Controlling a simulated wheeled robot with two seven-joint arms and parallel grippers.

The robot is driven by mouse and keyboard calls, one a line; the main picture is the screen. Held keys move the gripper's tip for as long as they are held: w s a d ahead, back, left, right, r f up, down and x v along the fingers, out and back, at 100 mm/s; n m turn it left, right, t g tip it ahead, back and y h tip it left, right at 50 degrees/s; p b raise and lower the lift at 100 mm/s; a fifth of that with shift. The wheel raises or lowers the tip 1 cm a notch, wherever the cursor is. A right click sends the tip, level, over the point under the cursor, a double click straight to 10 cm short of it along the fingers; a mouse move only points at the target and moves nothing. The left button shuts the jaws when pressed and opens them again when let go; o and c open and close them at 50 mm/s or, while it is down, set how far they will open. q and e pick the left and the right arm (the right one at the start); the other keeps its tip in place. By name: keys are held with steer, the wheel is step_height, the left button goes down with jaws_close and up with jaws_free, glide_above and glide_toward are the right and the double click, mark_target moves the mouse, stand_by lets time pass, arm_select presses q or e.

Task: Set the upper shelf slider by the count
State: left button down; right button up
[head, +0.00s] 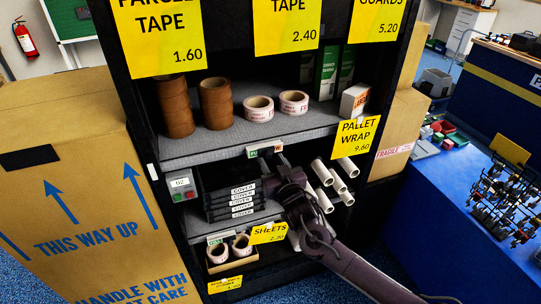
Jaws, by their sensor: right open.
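The upper shelf (215,148) holds two stacks of brown tape rolls (215,103), two white rolls with red print (276,106) and a small white and orange box (354,101). A small slider strip (265,150), green at its left end, sits on this shelf's front edge; its exact setting is too small to read. My right gripper (272,168) is open just below the strip, its fingers small and partly hidden by its own wrist. I cannot tell whether it touches the strip. My left gripper is not in view.
Below are a stack of black COVER boxes (234,203), white tubes (330,183) and a similar strip (220,238) on the lower shelf. A grey button box (182,187) is at left. Large cartons (85,190) flank the rack; a blue table (450,195) stands right.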

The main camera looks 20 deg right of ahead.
mark_target(268, 154)
steer(key=shift+w+a+r, duration=0.1)
steer(key=shift+w+a, duration=0.05)
steer(key=shift+w, duration=1)
jaws_close()
